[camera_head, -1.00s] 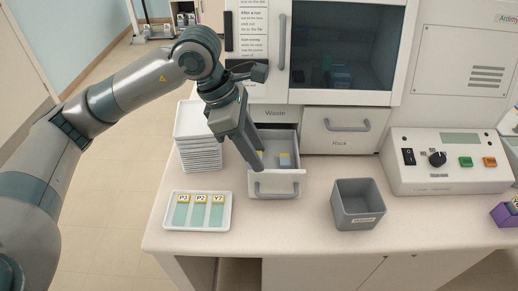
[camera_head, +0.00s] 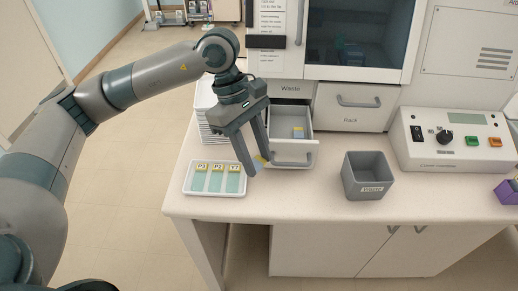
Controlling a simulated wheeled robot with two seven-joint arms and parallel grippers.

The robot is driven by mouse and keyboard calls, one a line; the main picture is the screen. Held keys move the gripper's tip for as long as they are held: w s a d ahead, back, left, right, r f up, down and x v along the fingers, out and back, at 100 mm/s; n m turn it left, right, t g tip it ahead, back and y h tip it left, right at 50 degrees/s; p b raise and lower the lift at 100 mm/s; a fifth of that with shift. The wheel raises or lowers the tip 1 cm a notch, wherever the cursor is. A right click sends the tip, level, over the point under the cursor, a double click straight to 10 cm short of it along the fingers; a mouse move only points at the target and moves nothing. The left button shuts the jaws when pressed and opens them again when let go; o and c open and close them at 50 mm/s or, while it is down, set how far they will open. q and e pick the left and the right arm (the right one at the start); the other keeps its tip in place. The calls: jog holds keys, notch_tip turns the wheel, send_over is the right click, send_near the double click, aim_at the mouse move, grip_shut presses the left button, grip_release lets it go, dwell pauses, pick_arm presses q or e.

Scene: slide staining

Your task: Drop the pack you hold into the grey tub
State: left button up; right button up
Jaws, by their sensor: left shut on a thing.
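The grey tub (camera_head: 369,188) stands on the counter to the right of the gripper. It is square, open at the top, with a label on its front that seems to read Waste. Its inside looks empty as far as I can see. My right gripper is not in view.
A control box (camera_head: 451,156) stands at right. The counter between drawer and tub is clear.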

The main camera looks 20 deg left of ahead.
pick_arm(q)
jog(key=a+f+m+g+y, duration=0.1)
jog(key=f+m, duration=0.1)
jog(key=m, duration=0.1)
jog(key=s+a+f+m+g+y, duration=0.1)
jog(key=f+m, duration=0.1)
jog(key=m, duration=0.2)
jog(key=s+a+f+m+y+b, duration=0.1)
jog(key=f+m, duration=0.1)
jog(key=m, duration=0.2)
jog(key=shift+s+a+g, duration=0.2)
jog(key=shift+a+g, duration=0.1)
jog(key=shift+g, duration=0.1)
jog(key=shift+s+a+f+m+y, duration=0.15)
jog(key=shift+a+f+m+y, duration=0.15)
jog(key=shift+m, duration=0.45)
jog(key=shift+s+a+f+m+y, duration=0.2)
jog(key=shift+a+m, duration=0.15)
jog(key=shift+m, duration=0.4)
jog(key=shift+w, duration=0.1)
